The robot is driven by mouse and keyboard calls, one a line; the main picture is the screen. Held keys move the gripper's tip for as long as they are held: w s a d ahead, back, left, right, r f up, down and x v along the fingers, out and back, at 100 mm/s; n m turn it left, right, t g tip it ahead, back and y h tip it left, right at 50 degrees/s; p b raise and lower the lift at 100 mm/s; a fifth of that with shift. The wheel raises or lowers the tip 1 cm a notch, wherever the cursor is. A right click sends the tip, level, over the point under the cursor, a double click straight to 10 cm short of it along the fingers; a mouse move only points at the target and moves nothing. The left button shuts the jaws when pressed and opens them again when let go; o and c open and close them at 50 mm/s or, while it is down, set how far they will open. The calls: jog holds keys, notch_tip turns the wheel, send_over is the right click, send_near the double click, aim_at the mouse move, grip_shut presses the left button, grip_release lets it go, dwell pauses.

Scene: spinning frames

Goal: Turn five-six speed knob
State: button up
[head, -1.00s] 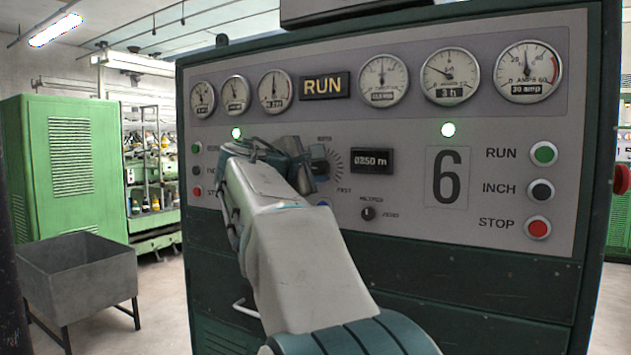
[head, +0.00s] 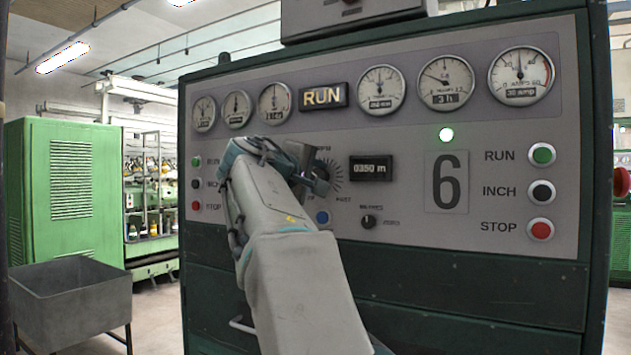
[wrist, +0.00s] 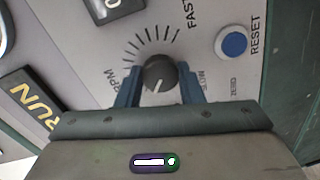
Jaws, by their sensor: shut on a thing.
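The speed knob (wrist: 159,74) is round and black with a pale pointer line. In the wrist view it sits in a dial of tick marks, with FAST on the upper right, RPM on the left and a partly covered SLOW on the right. My gripper (wrist: 157,82) has one blue finger on each side of the knob and is shut on it. The pointer line points down and slightly left in that view. In the head view my gripper (head: 318,178) reaches the panel below the RUN sign and hides the knob; part of the dial shows beside it.
The grey panel (head: 420,205) carries several gauges, a RUN sign (head: 322,96), a metre counter (head: 371,168) and a big 6 (head: 446,182). The blue RESET button (wrist: 233,43) is close to the right finger. A small black metres knob (head: 369,222) sits lower right.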

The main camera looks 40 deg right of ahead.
jog(key=shift+f, duration=0.15)
jog(key=o, duration=1)
jog(key=shift+c, duration=0.2)
jog(key=b+v, duration=0.1)
jog(key=v, duration=1.3)
